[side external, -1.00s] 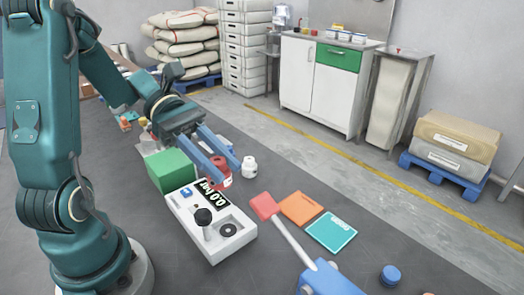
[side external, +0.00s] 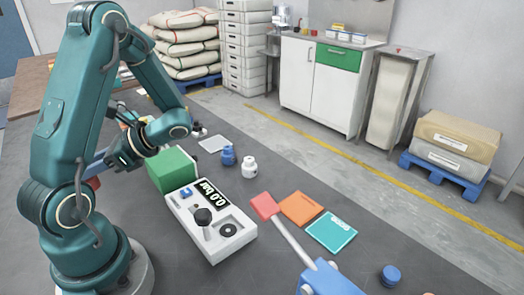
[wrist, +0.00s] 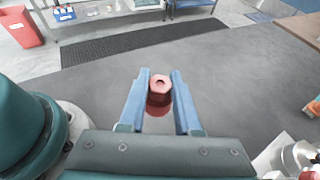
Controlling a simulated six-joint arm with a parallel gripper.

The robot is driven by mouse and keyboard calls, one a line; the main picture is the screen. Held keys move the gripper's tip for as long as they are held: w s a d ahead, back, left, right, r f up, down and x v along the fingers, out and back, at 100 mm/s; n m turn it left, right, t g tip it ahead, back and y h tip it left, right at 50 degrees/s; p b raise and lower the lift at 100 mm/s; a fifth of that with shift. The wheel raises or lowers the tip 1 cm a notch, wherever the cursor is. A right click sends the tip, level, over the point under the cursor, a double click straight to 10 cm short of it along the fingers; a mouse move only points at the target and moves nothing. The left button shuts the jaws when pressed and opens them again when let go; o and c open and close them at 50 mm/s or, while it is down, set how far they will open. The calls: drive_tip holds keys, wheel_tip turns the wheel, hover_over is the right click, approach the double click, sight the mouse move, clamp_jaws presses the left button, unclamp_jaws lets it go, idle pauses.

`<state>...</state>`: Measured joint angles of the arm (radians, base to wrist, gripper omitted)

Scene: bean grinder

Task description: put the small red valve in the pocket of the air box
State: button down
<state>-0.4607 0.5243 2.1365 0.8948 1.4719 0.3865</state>
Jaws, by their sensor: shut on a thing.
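My gripper (wrist: 161,76) is shut on the small red valve (wrist: 159,88), a hexagonal piece with a hole in its top, between its blue fingers in the wrist view. In the side view the valve (side external: 93,183) is mostly hidden behind my arm, with only a bit of red showing at the left. The air box (side external: 240,218) is a white box with a "0.0 bar" display, a black knob and a round dark recess. It stands in the middle of the table, right of and apart from my gripper. I cannot tell which opening is the pocket.
A green block (side external: 172,170) stands against the air box's far end. A blue valve (side external: 228,156) and a white valve (side external: 249,168) stand behind the box.

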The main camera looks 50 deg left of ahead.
drive_tip(key=w+a+m+t+y, duration=0.3)
drive_tip(key=a+m+t+y, duration=0.2)
drive_tip(key=a+m+t, duration=0.15)
drive_tip(key=m+t+y, duration=0.2)
drive_tip(key=m+t, duration=0.3)
drive_tip(key=m, duration=0.1)
hover_over(133, 184)
drive_tip(key=f, duration=0.2)
drive_tip(key=shift+n, duration=0.35)
drive_tip(key=shift+f, duration=3.35)
drive_tip(key=c, duration=0.6)
unclamp_jaws()
drive_tip(key=shift+f, duration=0.1)
